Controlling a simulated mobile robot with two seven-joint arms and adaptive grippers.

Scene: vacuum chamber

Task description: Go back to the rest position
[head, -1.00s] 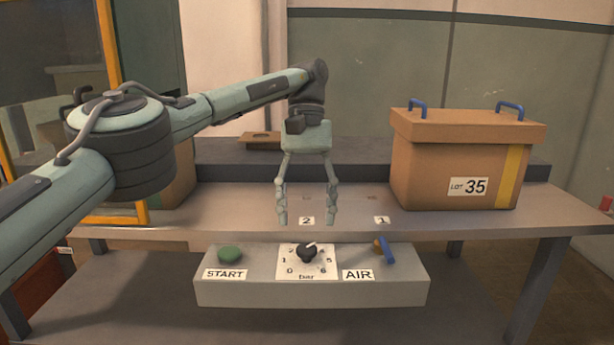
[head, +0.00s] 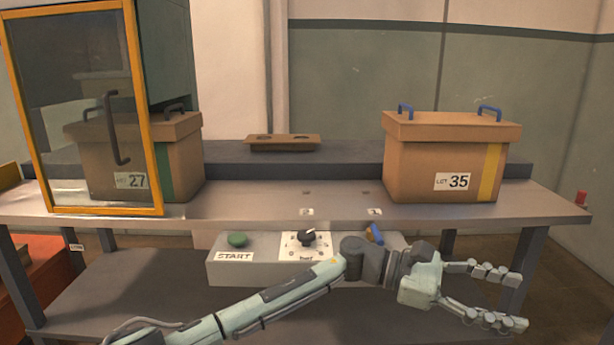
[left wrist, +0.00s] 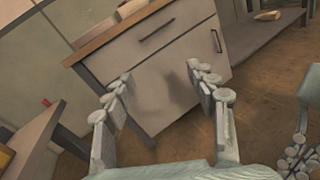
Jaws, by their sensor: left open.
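My left gripper (head: 505,297) is open and empty. In the head view its arm comes in from the bottom left, crosses in front of the control panel (head: 217,272), and the fingers point right, below the bench top. In the left wrist view the two fingers (left wrist: 160,85) stand apart with nothing between them; beyond them is a pale cabinet (left wrist: 160,95) with dark handles. At the right edge of that view are grey jointed pieces like fingers, perhaps my other gripper; I cannot tell its state.
The bench (head: 250,203) carries a box marked LOT 35 (head: 420,165) and a box marked 27 (head: 185,170) behind an orange-framed door (head: 158,130). A two-hole brown block (head: 283,140) sits at the back.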

